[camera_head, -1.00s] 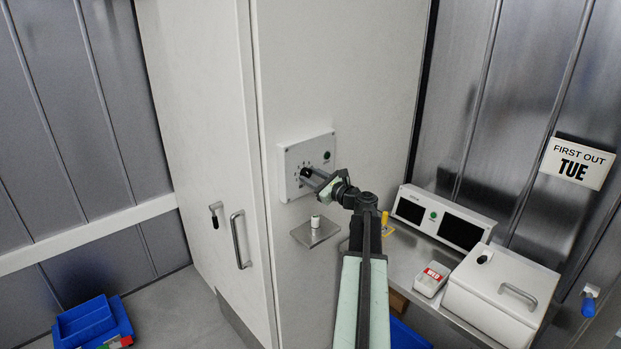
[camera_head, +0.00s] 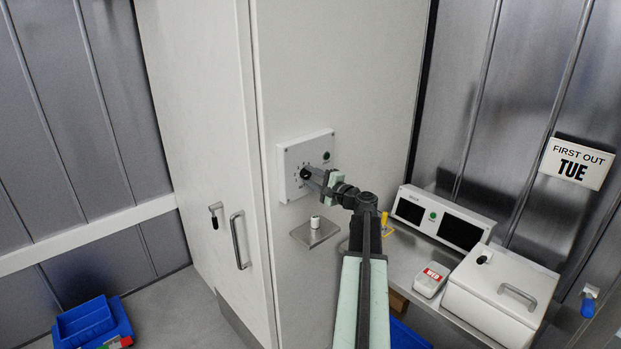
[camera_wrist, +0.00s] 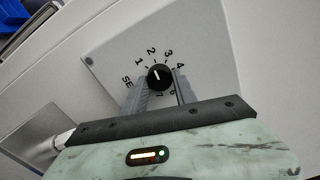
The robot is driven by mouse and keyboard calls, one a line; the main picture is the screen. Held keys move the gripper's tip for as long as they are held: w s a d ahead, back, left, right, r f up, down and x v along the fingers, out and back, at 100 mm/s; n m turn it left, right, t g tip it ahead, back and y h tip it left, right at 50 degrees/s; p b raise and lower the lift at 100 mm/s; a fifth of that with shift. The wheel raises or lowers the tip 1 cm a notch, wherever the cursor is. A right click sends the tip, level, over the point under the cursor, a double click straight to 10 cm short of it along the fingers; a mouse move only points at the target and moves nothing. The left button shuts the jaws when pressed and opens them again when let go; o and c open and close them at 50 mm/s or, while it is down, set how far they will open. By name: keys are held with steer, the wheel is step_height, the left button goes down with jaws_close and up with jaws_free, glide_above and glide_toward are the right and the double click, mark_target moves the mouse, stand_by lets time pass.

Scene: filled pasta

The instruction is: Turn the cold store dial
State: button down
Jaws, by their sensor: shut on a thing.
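The cold store dial (camera_head: 305,172) is a round black knob with a white pointer line, on a pale square plate (camera_head: 320,147) fixed to the white cold store wall. In the wrist view the dial (camera_wrist: 158,77) shows with printed marks around it, among them 1, 2, 3 and 4. Its white line points up, between the marks 2 and 3 or close to them. My gripper (camera_head: 313,180) reaches the plate from the right and is shut on the dial. In the wrist view its two grey fingers (camera_wrist: 162,92) lie on either side of the knob. Some lower marks are partly hidden.
A small metal shelf (camera_head: 329,231) with a white cylinder (camera_head: 315,222) sits below the plate. A door handle (camera_head: 239,240) is to the left. A counter at right holds a white lidded box (camera_head: 502,293), a display unit (camera_head: 441,219) and a red-labelled tub (camera_head: 431,280).

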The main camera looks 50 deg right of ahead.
steer(key=n, duration=0.6)
steer(key=shift+r+n, duration=0.1)
steer(key=shift+n, duration=0.3)
stand_by(0.4)
steer(key=c, duration=1)
jaws_free()
steer(key=s, duration=0.7)
steer(key=shift+s+a, duration=0.3)
steer(key=shift+s, duration=0.05)
